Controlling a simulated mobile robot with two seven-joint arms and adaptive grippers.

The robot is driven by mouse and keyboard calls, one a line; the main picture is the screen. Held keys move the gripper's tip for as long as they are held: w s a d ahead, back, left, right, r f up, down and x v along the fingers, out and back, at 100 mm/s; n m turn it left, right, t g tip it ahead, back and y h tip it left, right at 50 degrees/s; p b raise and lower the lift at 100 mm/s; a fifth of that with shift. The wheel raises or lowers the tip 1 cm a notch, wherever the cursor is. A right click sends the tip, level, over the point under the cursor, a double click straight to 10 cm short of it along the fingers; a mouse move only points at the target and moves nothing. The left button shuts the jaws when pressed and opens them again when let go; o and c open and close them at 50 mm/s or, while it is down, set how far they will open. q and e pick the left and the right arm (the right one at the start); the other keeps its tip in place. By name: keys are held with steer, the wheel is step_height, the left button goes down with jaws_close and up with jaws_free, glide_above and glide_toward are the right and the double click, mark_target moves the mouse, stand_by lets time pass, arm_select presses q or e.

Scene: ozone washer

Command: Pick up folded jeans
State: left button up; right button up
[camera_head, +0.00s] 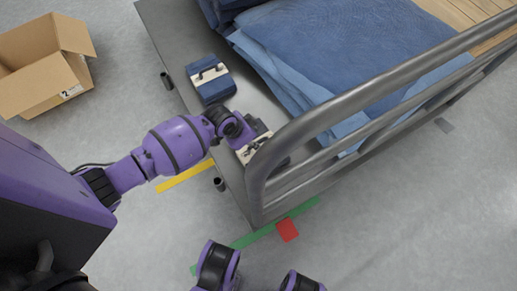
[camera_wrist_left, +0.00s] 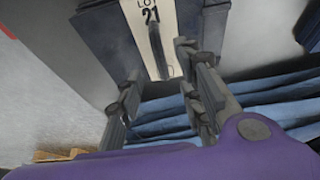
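A folded jeans bundle (camera_head: 210,78) is dark blue with a cream band and a dark handle. It lies on the grey cart deck near its left edge. A second bundle, with a cream band (camera_head: 254,147), lies nearer the rail and is mostly hidden under my left arm. My left gripper (camera_head: 250,140) is over this second bundle. In the left wrist view, the dark bundle (camera_wrist_left: 100,48) has a cream band marked "LOT 21" and a dark strap handle.
A large stack of blue denim (camera_head: 320,45) fills the cart behind the bundles. A bent metal rail (camera_head: 370,90) runs close beside my left gripper. An open cardboard box (camera_head: 45,65) stands on the floor at left. Grey floor around the cart is mostly clear.

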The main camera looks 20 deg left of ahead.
mark_target(258, 142)
arm_select(q)
steer(key=shift+w+d+f, duration=0.15)
steer(key=shift+w+f, duration=0.05)
steer(key=shift+f, duration=0.25)
steer(key=b+x, duration=0.2)
steer(key=x, duration=0.2)
steer(key=shift+w, duration=0.15)
steer(key=shift+r, duration=0.15)
jaws_close()
